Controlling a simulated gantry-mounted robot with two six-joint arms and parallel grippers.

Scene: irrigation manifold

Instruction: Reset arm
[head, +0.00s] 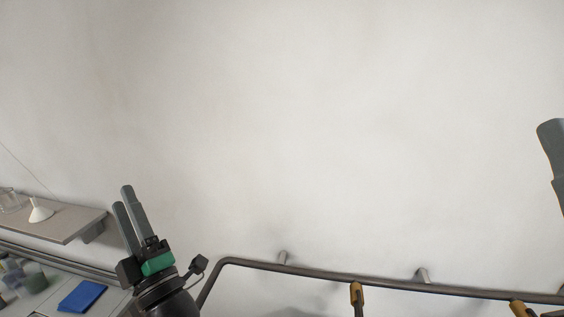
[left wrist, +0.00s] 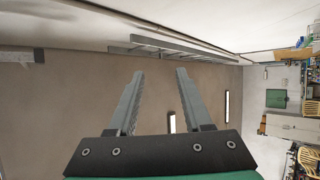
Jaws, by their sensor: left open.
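My left gripper (head: 123,198) is raised at the lower left of the head view, with its fingers pointing up in front of the pale wall. In the left wrist view its two grey fingers (left wrist: 160,72) stand apart with nothing between them, so it is open and empty. At the right edge of the head view a grey finger of my right gripper (head: 553,150) shows. The rest of that gripper is cut off, and I cannot tell its opening.
A dark metal rail (head: 340,272) runs along the bottom, with a wooden-handled tool (head: 356,293) hanging from it. A wall shelf (head: 60,222) at left holds a white funnel (head: 40,210). A blue object (head: 82,296) lies below. The wall area between the grippers is clear.

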